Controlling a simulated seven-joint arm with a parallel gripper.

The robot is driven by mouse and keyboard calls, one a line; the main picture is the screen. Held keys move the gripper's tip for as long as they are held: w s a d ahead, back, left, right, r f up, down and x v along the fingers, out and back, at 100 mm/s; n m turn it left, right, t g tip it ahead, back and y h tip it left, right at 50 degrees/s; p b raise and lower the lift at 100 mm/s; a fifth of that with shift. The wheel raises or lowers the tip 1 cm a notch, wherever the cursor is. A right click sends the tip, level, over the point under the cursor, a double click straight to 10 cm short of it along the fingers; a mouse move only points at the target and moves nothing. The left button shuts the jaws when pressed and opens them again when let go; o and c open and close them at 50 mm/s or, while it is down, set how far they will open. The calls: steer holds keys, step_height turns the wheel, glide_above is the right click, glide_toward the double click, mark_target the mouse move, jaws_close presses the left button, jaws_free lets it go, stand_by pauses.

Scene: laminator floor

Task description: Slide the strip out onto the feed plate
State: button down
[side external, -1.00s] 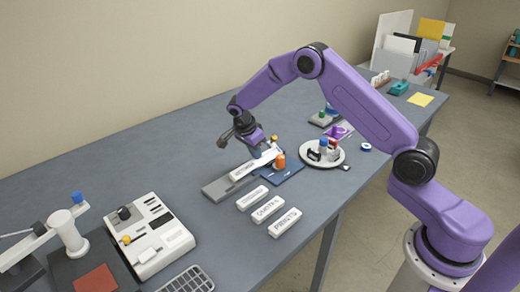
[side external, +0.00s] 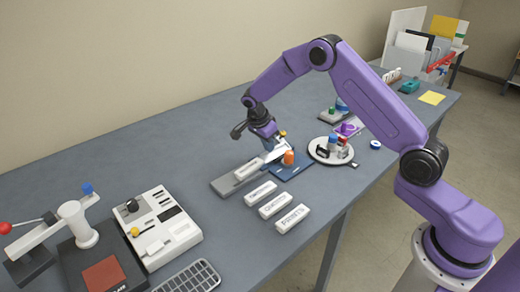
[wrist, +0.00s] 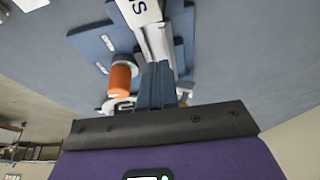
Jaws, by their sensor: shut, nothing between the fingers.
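A white strip (side external: 249,169) with dark lettering lies on a long grey feed plate (side external: 222,184); its lettered end shows at the top of the wrist view (wrist: 138,12). A narrow pale channel (wrist: 156,42) stands in line behind the strip, on a blue base (side external: 290,172) with an orange cylinder (side external: 289,158). My gripper (side external: 271,144) points down at the channel, behind the strip's end. Its blue fingers (wrist: 157,85) are shut together with nothing between them. I cannot tell whether the fingertips touch the channel or strip.
Several white lettered blocks (side external: 275,206) lie in front of the feed plate. A round white tray (side external: 318,153) with small items stands to the right. A white machine (side external: 160,225) and a lever press (side external: 82,235) stand at left. The table behind the plate is clear.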

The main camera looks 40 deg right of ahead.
steer(key=v, duration=1)
steer(key=m+t+y, duration=0.3)
steer(key=m+y, duration=0.1)
steer(key=y, duration=0.8)
glide_toward(257, 161)
steer(key=f, duration=0.1)
steer(key=a+f, duration=0.1)
steer(key=f, duration=0.1)
steer(key=a+f, duration=0.1)
steer(key=f, duration=0.1)
steer(key=shift+w+a, duration=0.1)
steer(key=shift+w+a, duration=0.2)
steer(key=shift+a, duration=0.35)
steer(key=shift+w+a, duration=0.2)
steer(key=shift+a, duration=0.35)
steer(key=shift+d+r, duration=0.1)
